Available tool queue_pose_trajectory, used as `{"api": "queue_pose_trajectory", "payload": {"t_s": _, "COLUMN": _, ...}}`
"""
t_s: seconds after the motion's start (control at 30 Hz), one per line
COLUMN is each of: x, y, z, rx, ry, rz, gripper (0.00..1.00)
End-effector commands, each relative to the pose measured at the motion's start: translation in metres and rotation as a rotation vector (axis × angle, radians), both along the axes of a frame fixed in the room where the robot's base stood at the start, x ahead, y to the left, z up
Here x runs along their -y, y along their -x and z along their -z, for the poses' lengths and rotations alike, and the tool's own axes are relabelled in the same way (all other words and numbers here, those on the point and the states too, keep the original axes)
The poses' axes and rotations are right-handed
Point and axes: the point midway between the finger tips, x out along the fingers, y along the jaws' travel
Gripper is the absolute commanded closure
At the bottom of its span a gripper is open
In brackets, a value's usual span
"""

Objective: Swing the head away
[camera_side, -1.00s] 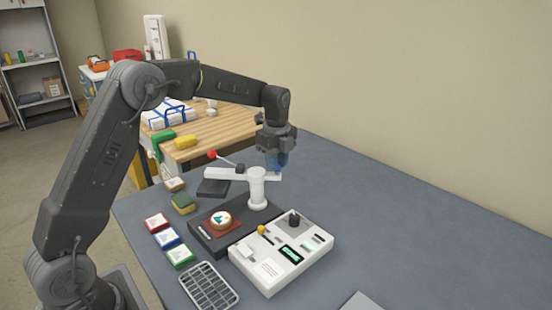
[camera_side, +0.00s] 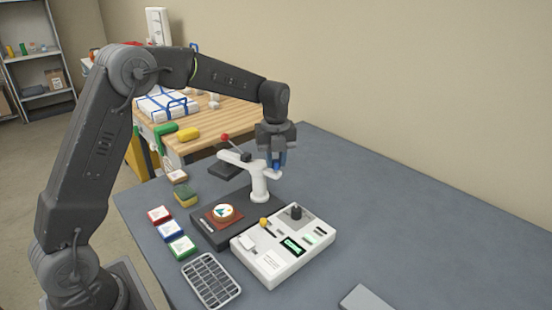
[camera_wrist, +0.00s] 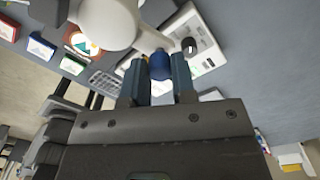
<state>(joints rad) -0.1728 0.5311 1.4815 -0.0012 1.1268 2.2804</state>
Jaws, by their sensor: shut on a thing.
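The press head is a white swing arm (camera_side: 238,160) on a white post (camera_side: 260,186), with a dark plate (camera_side: 223,171) under its left end and a red-ball lever (camera_side: 225,137) on top. The plate is behind and to the left of the dark base (camera_side: 207,235), clear of the badge-like round piece (camera_side: 224,212) on its red-brown pad. My gripper (camera_side: 276,168) is at the arm's short right end. In the wrist view my gripper (camera_wrist: 158,67) is shut on a blue handle (camera_wrist: 160,65) at the end of the white arm (camera_wrist: 147,38). The plate does not show there.
A white control box (camera_side: 272,262) with knobs stands in front of the post. Red, blue and green boxes (camera_side: 168,232), a sponge (camera_side: 186,197) and a wire rack (camera_side: 211,280) are at the left. The wooden bench (camera_side: 205,135) lies behind.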

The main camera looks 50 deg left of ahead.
Motion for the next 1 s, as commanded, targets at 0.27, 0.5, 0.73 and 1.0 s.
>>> {"api": "queue_pose_trajectory", "payload": {"t_s": 0.27, "x": 0.001, "y": 0.001, "z": -0.001, "rx": -0.002, "ry": 0.000, "rz": 0.005, "gripper": 1.00}}
{"api": "queue_pose_trajectory", "payload": {"t_s": 0.5, "x": 0.001, "y": 0.001, "z": 0.000, "rx": -0.003, "ry": -0.001, "rz": 0.004, "gripper": 0.57}}
{"api": "queue_pose_trajectory", "payload": {"t_s": 0.73, "x": 0.000, "y": 0.001, "z": 0.000, "rx": -0.003, "ry": -0.001, "rz": 0.003, "gripper": 0.50}}
{"api": "queue_pose_trajectory", "payload": {"t_s": 1.0, "x": 0.000, "y": 0.000, "z": -0.017, "rx": 0.002, "ry": -0.001, "rz": 0.003, "gripper": 0.50}}
